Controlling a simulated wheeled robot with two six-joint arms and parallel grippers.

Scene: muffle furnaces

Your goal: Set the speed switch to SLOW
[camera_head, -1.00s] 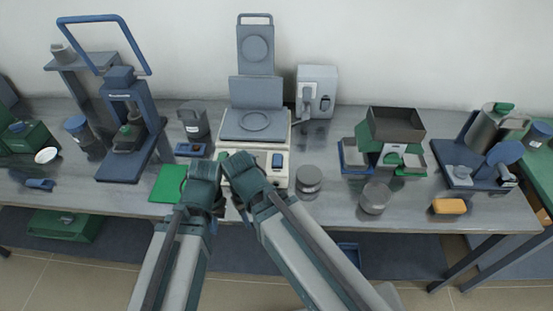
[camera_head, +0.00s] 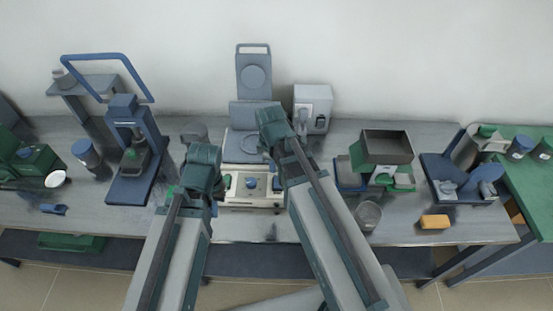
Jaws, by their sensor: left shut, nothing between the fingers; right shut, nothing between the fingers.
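The cream-based machine (camera_head: 240,205) with a grey top plate and raised lid stands at the middle of the bench. Its front panel carries a round blue knob (camera_head: 251,183) and a small blue part (camera_head: 277,184) at its right. I cannot read any SLOW mark or tell which part is the speed switch. My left gripper (camera_head: 202,172) is shut and empty beside the panel's left end. My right gripper (camera_head: 272,128) is shut and empty, over the right part of the grey plate. The fingertips of both are mostly hidden by my wrists.
A blue press (camera_head: 130,150) stands to the left. A grey box (camera_head: 313,106) stands behind right. A hopper device (camera_head: 386,148), a grey jar (camera_head: 367,215) and a yellow block (camera_head: 434,221) are to the right. The bench front edge (camera_head: 330,240) is close below the panel.

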